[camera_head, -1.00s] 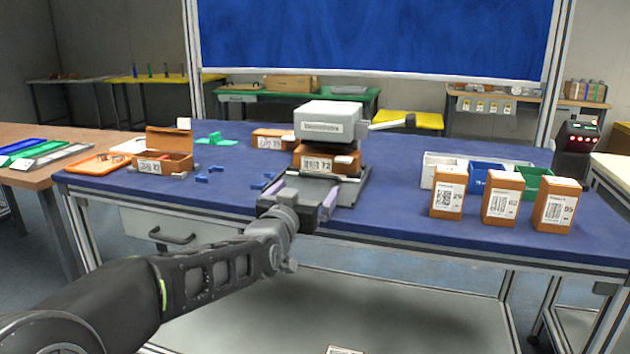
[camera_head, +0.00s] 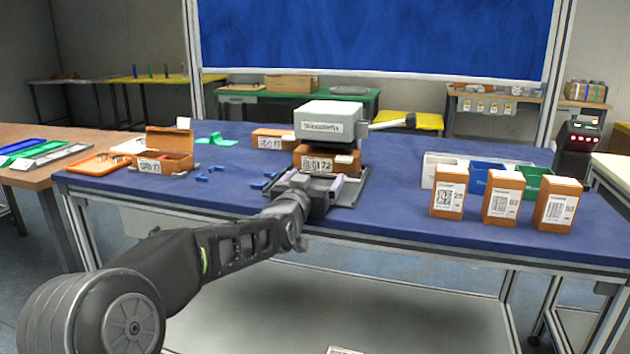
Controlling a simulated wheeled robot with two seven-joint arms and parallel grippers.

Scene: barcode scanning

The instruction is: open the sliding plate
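The scanning machine, with a white head (camera_head: 328,114), stands at the middle of the blue table. An orange box (camera_head: 327,161) with a label reading 72 sits under the head. The sliding plate appears to be the grey plate (camera_head: 352,188) under that box; its front part is mostly hidden by my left gripper. My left gripper (camera_head: 312,184) is at the front of the machine, low over the table's front area. Its two fingers look spread apart, with grey parts between them; contact with the plate cannot be made out. My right gripper is not in view.
Several orange labelled boxes (camera_head: 501,192) stand at the right front, before white, blue and green bins. An open orange box (camera_head: 166,152) and small blue pieces (camera_head: 202,178) lie left of the machine. A lever (camera_head: 388,124) sticks out right of the head.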

